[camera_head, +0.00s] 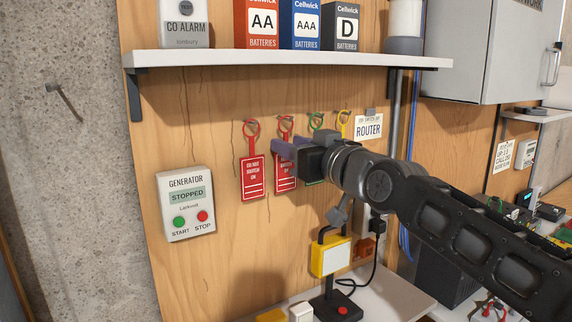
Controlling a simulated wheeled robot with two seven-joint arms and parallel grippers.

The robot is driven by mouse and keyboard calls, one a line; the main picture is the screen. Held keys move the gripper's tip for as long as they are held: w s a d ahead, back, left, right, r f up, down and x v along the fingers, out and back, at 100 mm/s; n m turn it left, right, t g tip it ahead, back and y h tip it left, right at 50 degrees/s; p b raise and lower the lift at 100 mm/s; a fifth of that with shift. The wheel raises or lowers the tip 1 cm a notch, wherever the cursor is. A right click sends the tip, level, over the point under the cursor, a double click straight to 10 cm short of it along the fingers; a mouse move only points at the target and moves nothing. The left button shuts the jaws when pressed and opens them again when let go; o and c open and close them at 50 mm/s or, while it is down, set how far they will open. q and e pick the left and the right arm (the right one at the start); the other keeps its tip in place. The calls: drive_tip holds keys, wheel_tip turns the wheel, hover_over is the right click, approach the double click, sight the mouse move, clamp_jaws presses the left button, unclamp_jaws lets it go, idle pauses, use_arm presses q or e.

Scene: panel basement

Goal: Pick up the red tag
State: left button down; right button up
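A red tag (252,177) with white lettering hangs by its red loop from a hook on the wooden panel. A second red tag (286,184) hangs to its right, partly covered by my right gripper. My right gripper (283,150) reaches in from the right, its fingertips in front of the upper part of the second red tag. I cannot tell whether the fingers touch it or how far apart they are. My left gripper is not in view.
A green tag (316,122), mostly hidden, and a yellow tag (342,120) hang further right. A shelf (290,59) with battery boxes runs above. The generator panel (186,204) is at left. A yellow lamp (329,257) stands below my gripper.

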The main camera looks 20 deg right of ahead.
drive_tip(key=shift+c, duration=0.5)
clamp_jaws()
